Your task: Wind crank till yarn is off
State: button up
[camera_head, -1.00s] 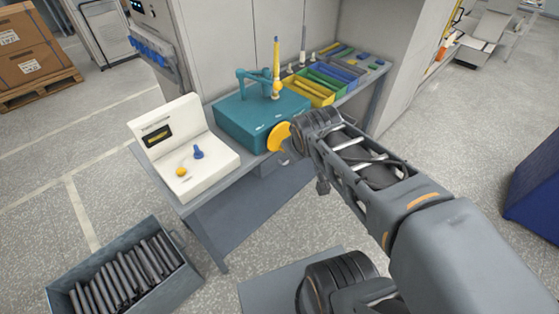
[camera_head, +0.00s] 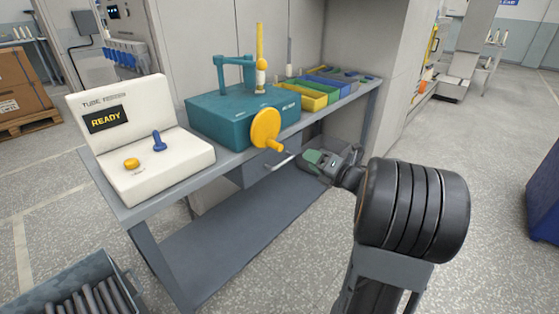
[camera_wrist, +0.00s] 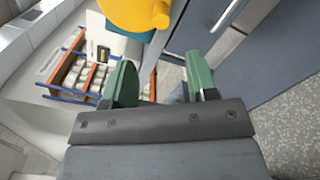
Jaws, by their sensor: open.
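The teal winding machine (camera_head: 225,118) stands on the grey bench. Its yellow crank disc (camera_head: 266,127) with a short handle (camera_head: 278,146) is on the front face. On top, a bobbin (camera_head: 260,76) with a yellow upper tube and a pale lower part stands upright beside the teal arm (camera_head: 234,61); how much yarn is on it is too small to tell. My gripper (camera_head: 318,160) is below and right of the crank, apart from it. In the wrist view my green fingers (camera_wrist: 162,82) are spread with nothing between them, and the yellow crank (camera_wrist: 138,12) shows at the top.
A white control box (camera_head: 150,165) with a READY screen, yellow button and blue lever stands left. Coloured bins (camera_head: 312,98) line the bench (camera_head: 200,187) at right. A drawer with a handle is under the bench. A crate of dark tubes (camera_head: 80,285) stands lower left.

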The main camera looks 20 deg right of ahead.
aim_at(279, 147)
jog(key=x, duration=0.4)
jog(key=b+x, duration=0.1)
jog(key=x, duration=0.8)
jog(key=shift+w+a+f+b, duration=0.1)
jog(key=shift+a+f+b, duration=0.2)
jog(key=shift+y, duration=0.3)
jog(key=c, duration=0.9)
